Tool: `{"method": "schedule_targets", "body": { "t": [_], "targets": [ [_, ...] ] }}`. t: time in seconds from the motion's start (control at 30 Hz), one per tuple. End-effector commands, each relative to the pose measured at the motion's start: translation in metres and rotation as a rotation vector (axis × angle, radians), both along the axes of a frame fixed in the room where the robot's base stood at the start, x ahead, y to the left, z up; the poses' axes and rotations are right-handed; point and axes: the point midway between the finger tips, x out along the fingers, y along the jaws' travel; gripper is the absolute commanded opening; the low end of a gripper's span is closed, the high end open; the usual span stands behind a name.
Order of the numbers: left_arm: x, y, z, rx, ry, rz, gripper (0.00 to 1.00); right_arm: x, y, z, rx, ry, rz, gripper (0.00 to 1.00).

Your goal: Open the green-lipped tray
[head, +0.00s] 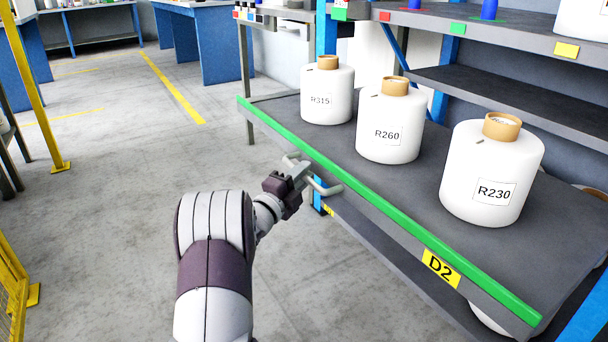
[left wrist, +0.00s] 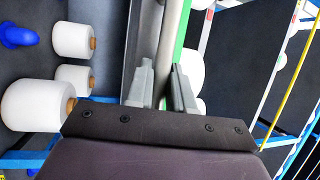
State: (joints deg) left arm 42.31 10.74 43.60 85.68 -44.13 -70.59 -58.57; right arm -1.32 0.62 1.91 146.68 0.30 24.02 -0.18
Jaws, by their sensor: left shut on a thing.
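The green-lipped tray is a dark grey shelf tray with a green front lip (head: 385,208) and a yellow D2 label (head: 441,268). A grey bar handle (head: 326,189) stands off its front, below the lip. My left gripper (head: 298,172) is shut on this handle. In the left wrist view the two fingers (left wrist: 161,86) lie on either side of the grey bar (left wrist: 172,45), with the green lip beside it. White bobbins R315 (head: 327,93), R260 (head: 390,125) and R230 (head: 490,172) stand upright on the tray. My right gripper is not in view.
An upper shelf (head: 480,33) with coloured tags runs above and behind the tray. Blue posts (head: 592,318) hold the rack. Open concrete floor (head: 120,170) lies to the left, with a yellow rail (head: 33,90) at the far left and blue benches (head: 225,45) at the back.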

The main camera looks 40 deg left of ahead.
Motion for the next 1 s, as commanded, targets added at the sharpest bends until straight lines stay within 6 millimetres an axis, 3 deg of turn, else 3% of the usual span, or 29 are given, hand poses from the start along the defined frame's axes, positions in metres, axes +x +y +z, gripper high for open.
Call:
{"method": "schedule_targets", "body": {
  "t": [0.1, 0.13, 0.17, 0.47, 0.57, 0.8, 1.0],
  "targets": [
    [0.000, 0.000, -0.001, -0.001, 0.002, 0.001, 0.00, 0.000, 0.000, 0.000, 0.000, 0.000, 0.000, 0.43],
    [0.000, 0.000, -0.001, -0.001, 0.002, 0.001, 0.31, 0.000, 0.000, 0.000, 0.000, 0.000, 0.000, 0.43],
    [0.000, 0.000, -0.001, -0.001, 0.002, 0.001, 0.41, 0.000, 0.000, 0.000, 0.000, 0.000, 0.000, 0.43],
    [-0.001, 0.000, 0.000, 0.000, 0.001, 0.001, 0.42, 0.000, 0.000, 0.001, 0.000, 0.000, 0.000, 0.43],
    [-0.011, 0.001, 0.001, 0.000, 0.002, 0.002, 0.42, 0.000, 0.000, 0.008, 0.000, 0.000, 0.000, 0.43],
    [-0.074, 0.001, -0.008, -0.003, 0.002, 0.005, 0.42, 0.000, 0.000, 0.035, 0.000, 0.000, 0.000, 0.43],
    [-0.114, 0.000, -0.019, -0.002, 0.002, 0.005, 0.42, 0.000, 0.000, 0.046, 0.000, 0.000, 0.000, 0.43]
  ]
}}
